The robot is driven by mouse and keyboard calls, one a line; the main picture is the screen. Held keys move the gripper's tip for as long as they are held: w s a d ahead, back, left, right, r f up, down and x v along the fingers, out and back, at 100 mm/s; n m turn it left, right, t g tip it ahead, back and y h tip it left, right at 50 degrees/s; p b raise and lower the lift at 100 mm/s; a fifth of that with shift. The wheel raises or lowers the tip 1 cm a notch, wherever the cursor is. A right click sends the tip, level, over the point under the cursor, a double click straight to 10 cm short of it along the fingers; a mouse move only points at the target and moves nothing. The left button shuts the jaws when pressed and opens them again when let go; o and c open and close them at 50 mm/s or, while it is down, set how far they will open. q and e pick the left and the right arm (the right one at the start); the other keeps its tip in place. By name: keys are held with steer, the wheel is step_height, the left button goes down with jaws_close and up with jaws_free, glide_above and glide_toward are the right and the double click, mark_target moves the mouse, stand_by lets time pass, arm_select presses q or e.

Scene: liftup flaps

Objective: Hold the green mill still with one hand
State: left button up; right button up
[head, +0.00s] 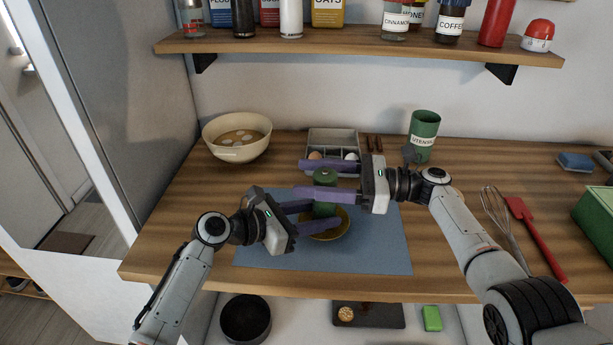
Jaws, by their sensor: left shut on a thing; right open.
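The green mill (325,178) stands upright at the middle of the counter, its round top showing. Its lower part is partly hidden by my grippers. My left gripper (318,217) is shut on the mill's lower body, coming from the lower left. My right gripper (318,178) is open, with its purple fingers reaching left at the height of the mill's top; one finger passes in front of the mill and the other lies behind it. A yellowish bowl or dish (327,235) is around or just below the mill's base, partly hidden by my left fingers.
A blue mat (370,255) lies under the mill. A bowl with pale slices (237,150), an egg tray (333,138) and a green utensil cup (424,138) stand behind. A whisk (500,222) and red spatula (535,238) lie right. A shelf (360,50) hangs above.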

steer(key=shift+a, duration=0.6)
steer(key=c, duration=1.1)
steer(key=shift+o, duration=0.2)
steer(key=shift+f, duration=0.1)
steer(key=shift+w+a+m+t, duration=0.1)
steer(key=shift+m+t, duration=0.3)
steer(key=shift+t, duration=0.4)
steer(key=shift+w+d+m+t+h, duration=0.2)
steer(key=shift+w+m+t+h, duration=0.15)
steer(key=shift+m+t+h, duration=0.9)
steer(key=shift+w+d+m+t+h, duration=0.35)
steer(key=shift+m+t+h, duration=0.35)
steer(key=shift+m+t, duration=1.15)
steer(key=shift+w+d+m+t+h, duration=0.1)
steer(key=shift+w+m+t+h, duration=0.3)
steer(key=shift+m+t+h, duration=1.2)
